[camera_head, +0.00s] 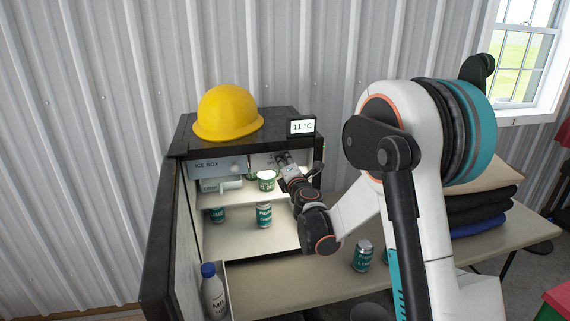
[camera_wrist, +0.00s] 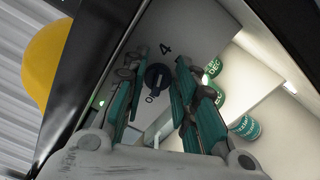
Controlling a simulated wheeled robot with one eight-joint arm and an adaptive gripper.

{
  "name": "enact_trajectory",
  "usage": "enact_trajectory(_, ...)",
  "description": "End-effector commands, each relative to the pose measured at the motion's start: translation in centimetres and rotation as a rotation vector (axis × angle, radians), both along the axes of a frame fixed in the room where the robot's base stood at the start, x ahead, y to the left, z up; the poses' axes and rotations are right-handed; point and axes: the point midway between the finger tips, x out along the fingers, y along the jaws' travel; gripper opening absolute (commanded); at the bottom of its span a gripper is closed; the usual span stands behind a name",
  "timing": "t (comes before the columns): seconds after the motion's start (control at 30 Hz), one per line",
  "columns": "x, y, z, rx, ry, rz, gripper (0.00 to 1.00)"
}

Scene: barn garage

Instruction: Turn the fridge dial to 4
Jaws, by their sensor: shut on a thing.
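The fridge (camera_head: 178,150) stands open on the table with its door swung out to the left. Its dark round dial (camera_wrist: 157,79) shows in the wrist view, with a "4" printed on one side and a "0" or similar mark on the opposite side. Where the dial points is too small to tell. My gripper (camera_head: 282,158) reaches into the top right of the fridge and hides the dial in the head view. In the wrist view its fingers (camera_wrist: 157,70) lie on either side of the dial, shut on it. A small display (camera_head: 301,127) on top reads 11 °C.
A yellow hard hat (camera_head: 228,112) sits on the fridge. The ice box (camera_head: 213,166) is at upper left inside. A milk bottle (camera_head: 213,291) is in the door. Another can (camera_head: 362,256) stands on the table.

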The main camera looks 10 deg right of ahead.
Motion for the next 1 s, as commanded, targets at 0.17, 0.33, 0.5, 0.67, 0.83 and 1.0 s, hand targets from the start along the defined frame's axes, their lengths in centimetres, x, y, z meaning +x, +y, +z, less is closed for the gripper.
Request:
enact_trajectory(0.17, 0.0, 0.0, 0.0, -0.001, 0.0, -0.001, 0.39)
enact_trajectory(0.33, 0.0, 0.0, 0.0, -0.001, 0.0, 0.0, 0.39)
enact_trajectory(0.5, -0.5, 0.0, 0.0, -0.001, 0.0, 0.0, 0.39)
enact_trajectory(0.67, -2.6, 0.0, 0.0, 0.0, 0.0, 0.0, 0.39)
enact_trajectory(0.83, -6.2, 0.0, 0.0, -0.001, 0.0, -0.001, 0.39)
enact_trajectory(1.0, -9.3, 0.0, 0.0, -0.001, 0.0, -0.001, 0.39)
